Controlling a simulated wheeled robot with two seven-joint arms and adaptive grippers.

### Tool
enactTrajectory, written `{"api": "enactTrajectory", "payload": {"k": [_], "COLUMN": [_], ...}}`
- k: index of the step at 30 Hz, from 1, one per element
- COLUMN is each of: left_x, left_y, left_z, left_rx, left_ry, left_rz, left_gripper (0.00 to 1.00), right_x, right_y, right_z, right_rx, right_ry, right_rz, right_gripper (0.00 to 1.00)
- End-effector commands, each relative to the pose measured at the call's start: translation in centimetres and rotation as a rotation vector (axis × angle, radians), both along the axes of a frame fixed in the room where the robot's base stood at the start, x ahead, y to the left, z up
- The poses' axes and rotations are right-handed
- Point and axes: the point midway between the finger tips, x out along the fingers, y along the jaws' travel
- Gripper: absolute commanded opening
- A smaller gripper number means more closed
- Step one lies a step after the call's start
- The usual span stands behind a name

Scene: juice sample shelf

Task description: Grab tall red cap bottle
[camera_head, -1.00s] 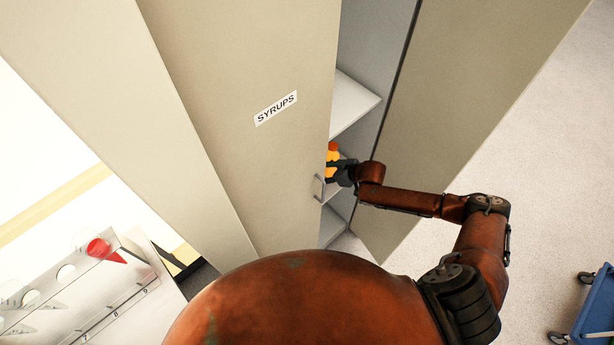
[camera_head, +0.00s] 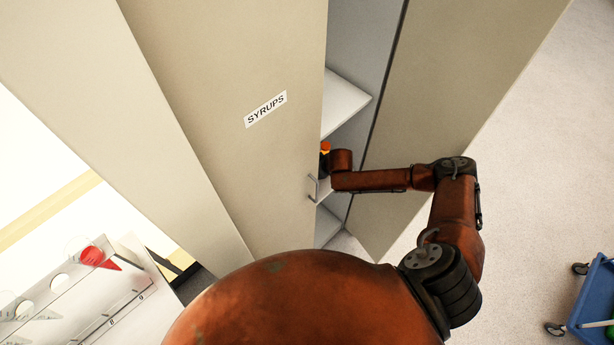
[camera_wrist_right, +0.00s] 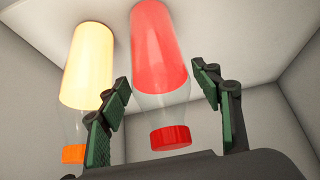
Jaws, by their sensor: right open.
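The red bottle (camera_wrist_right: 160,50) has a red cap (camera_wrist_right: 171,138) and a clear neck. It shows upside down in the right wrist view, its base on a pale shelf surface at the top of the picture. My right gripper (camera_wrist_right: 163,80) is open, with one green-padded finger on each side of the bottle. I cannot tell whether either finger touches it. My left gripper is not in view.
Cabinet walls enclose the space. The SYRUPS door (camera_head: 230,110) has a handle (camera_head: 313,188) near my arm.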

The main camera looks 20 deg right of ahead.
Motion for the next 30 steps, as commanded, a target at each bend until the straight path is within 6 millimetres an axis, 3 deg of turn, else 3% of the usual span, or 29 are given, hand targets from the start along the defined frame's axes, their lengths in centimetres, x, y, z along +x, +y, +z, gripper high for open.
{"api": "enactTrajectory", "payload": {"k": [4, 13, 30], "left_x": [0.0, 0.0, -0.2], "left_y": [0.0, 0.1, 0.0], "left_z": [0.1, 0.1, 0.0], "left_rx": [0.001, 0.001, 0.000], "left_ry": [0.000, 0.000, 0.003], "left_rz": [0.000, -0.001, -0.001], "left_gripper": [0.40, 0.40, 0.40], "right_x": [0.9, 1.0, 1.0], "right_y": [0.3, 0.4, 0.4], "right_z": [-1.5, -1.8, -1.8], "right_rx": [0.000, 0.000, 0.001], "right_ry": [0.000, 0.000, 0.000], "right_rz": [0.000, 0.000, 0.001], "right_gripper": [0.59, 0.58, 0.19]}}
